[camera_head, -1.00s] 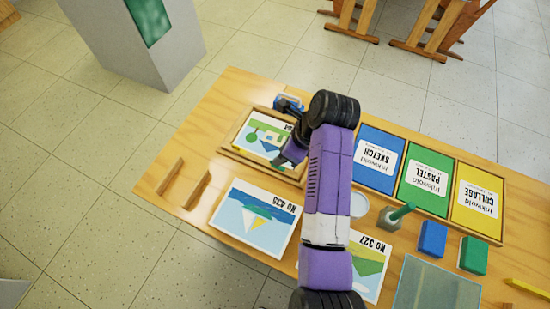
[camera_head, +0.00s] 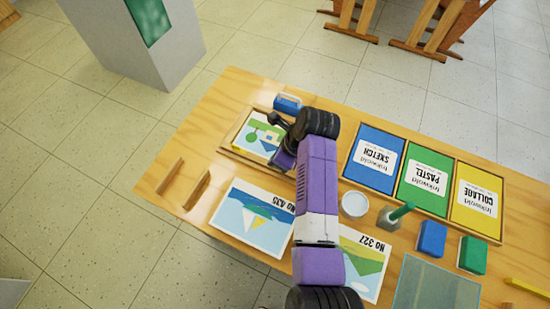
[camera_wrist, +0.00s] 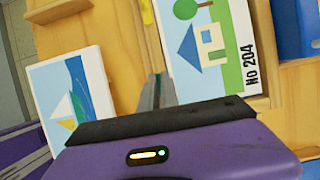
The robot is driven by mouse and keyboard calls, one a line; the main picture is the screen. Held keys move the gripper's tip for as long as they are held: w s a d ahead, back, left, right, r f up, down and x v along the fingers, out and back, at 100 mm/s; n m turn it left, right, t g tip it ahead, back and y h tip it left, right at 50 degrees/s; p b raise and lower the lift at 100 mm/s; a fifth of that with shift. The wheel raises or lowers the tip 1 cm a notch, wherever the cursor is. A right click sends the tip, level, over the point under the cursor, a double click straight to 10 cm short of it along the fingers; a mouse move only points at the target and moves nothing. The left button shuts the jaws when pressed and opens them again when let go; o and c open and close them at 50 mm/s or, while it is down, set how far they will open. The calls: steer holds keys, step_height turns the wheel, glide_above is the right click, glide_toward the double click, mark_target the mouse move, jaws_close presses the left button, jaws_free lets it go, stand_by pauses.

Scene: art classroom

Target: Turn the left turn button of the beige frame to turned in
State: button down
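The beige frame (camera_head: 228,150) lies on the table around a picture card (camera_head: 256,134) of a house and tree. In the wrist view the card (camera_wrist: 210,50) reads No 204, and the frame's wooden rail (camera_wrist: 262,103) shows beside it. My gripper (camera_wrist: 158,82) is beside the card's lower left corner there, its two grey fingers close together with nothing visible between them. In the head view my purple hand covers the frame's right part. I cannot make out the turn buttons clearly, nor whether a finger touches one.
A blue object (camera_head: 288,104) stands just behind the frame. Cards No 435 (camera_head: 254,218) and No 327 (camera_head: 364,262) lie in front. Two wooden strips (camera_head: 171,176) are at left. A white round dish (camera_head: 354,205) and blue, green and yellow panels (camera_head: 375,158) are at right.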

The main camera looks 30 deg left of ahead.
steer(key=shift+n, duration=0.3)
steer(key=n+g, duration=0.1)
steer(key=n, duration=0.2)
steer(key=shift+w+n+g, duration=0.15)
steer(key=shift+n+g, duration=0.15)
steer(key=n+g+h+b, duration=0.1)
steer(key=n+b, duration=0.1)
steer(key=n, duration=0.2)
steer(key=shift+f+n, duration=0.1)
steer(key=shift+n, duration=0.2)
steer(key=n+g+h+b, duration=0.1)
steer(key=n+b, duration=0.3)
steer(key=shift+a+h, duration=0.1)
steer(key=shift+h, duration=0.3)
steer(key=n+b, duration=0.2)
steer(key=n+h+b, duration=0.1)
steer(key=n+b, duration=0.1)
steer(key=n, duration=0.1)
steer(key=shift+g+h+b, duration=0.3)
steer(key=shift+b, duration=0.1)
steer(key=shift+a, duration=0.1)
steer(key=c, duration=1.6)
jaws_free()
